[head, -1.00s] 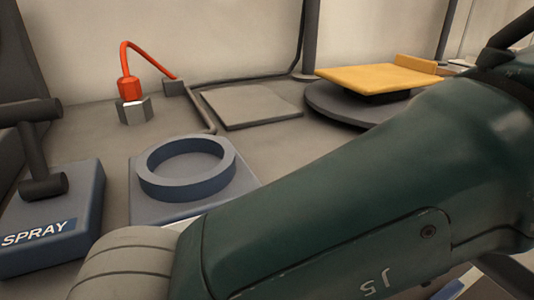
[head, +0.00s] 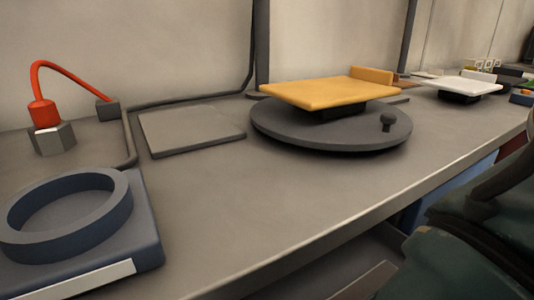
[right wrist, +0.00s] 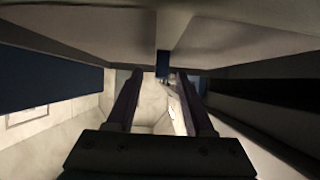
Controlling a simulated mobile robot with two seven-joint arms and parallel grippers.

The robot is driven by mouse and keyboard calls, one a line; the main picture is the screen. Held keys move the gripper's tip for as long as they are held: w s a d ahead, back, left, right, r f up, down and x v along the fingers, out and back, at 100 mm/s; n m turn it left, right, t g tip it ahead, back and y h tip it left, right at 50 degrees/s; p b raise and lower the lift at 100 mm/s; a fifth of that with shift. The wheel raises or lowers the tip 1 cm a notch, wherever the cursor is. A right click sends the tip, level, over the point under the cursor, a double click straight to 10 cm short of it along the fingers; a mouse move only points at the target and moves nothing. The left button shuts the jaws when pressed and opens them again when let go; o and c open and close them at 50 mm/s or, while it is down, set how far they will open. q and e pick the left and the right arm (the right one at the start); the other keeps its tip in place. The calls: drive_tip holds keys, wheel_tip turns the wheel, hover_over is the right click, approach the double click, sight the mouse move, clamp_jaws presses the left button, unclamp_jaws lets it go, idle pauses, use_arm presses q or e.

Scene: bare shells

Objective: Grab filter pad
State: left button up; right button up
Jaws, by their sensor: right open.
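No thing in view is clearly marked as the filter pad. A yellow square pad (head: 330,93) with a raised back edge sits on a dark block above a round grey turntable (head: 275,125). A similar white pad (head: 462,84) sits farther right along the bench. A flat grey square plate (head: 190,130) lies left of the turntable. My right gripper (right wrist: 158,76) shows in the right wrist view, its two fingers apart with nothing visibly held between them. It faces pale surfaces below the bench-like panels. My left gripper is not in view.
A blue-grey base with a ring (head: 70,215) stands at the front left of the bench. Behind it is a metal hex fitting (head: 52,140) with a red hose (head: 75,78). The bench (head: 260,200) is clear between ring and turntable. Its front edge runs diagonally.

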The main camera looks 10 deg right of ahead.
drive_tip(key=shift+w+d, duration=0.2)
drive_tip(key=shift+d, duration=0.05)
drive_tip(key=shift+s+a+f, duration=0.1)
drive_tip(key=shift+s+a, duration=0.15)
drive_tip(key=shift+c, duration=0.4)
clamp_jaws()
